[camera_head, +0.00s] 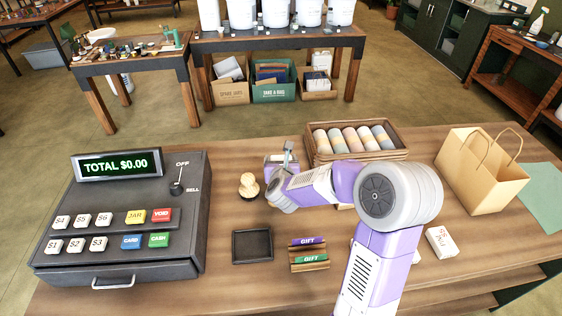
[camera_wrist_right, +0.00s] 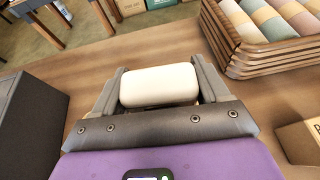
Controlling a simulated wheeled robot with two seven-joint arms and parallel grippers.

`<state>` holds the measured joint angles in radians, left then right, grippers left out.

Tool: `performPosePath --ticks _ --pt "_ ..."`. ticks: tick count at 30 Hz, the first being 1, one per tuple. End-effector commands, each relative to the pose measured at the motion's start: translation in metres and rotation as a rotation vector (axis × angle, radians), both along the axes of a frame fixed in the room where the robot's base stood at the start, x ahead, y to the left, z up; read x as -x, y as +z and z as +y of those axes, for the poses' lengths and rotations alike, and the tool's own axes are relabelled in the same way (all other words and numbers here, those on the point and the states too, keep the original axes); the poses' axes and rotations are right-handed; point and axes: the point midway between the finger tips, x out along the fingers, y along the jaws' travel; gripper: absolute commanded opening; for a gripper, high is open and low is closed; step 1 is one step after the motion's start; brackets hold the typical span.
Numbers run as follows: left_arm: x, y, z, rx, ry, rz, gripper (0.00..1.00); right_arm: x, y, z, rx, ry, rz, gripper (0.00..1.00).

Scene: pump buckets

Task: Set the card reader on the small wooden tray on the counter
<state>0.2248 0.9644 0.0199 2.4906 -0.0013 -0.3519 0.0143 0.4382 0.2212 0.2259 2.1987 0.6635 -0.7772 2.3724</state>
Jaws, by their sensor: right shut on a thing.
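My right gripper (camera_head: 281,163) reaches over the counter (camera_head: 225,170) between the stamp and the crate of rolls. In the right wrist view, its two fingers (camera_wrist_right: 159,84) are shut on a pale, rounded block (camera_wrist_right: 160,86), which looks like the card reader's end. Its face and the surface under it are hidden by the gripper. A small, square dark tray (camera_head: 252,245) lies empty on the counter, nearer to me than the gripper. I cannot make out a clearly wooden small tray; the arm covers part of the counter. My left gripper is not in view.
A register (camera_head: 120,220) fills the left. A wooden stamp (camera_head: 248,186) stands close left of the gripper. The crate (camera_head: 360,157) of rolls is behind right. Gift cards (camera_head: 308,254), a paper bag (camera_head: 482,170) and a small white box (camera_head: 441,241) flank my arm.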

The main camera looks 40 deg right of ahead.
Motion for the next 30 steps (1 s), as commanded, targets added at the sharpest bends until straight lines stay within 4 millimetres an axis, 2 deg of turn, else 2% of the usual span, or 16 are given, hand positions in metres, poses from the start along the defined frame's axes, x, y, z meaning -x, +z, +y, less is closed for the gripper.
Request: performPosePath --ticks 2,3,7,8,19,30 --pt "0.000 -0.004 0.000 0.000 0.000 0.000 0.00 0.000 -0.002 0.000 0.001 0.000 -0.003 0.05" --pt "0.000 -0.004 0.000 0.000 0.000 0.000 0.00 0.000 -0.003 0.000 -0.001 0.000 0.000 0.78" --pt "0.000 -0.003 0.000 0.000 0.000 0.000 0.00 0.000 -0.002 0.000 -0.001 0.000 0.001 0.97" --pt "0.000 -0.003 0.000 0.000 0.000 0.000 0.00 0.000 -0.002 0.000 0.000 0.000 0.000 1.00" --pt "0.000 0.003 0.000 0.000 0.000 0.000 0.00 0.003 0.004 0.002 0.001 0.001 -0.001 1.00" --pt "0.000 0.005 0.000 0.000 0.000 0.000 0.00 0.063 0.034 0.042 0.002 0.002 -0.003 1.00"
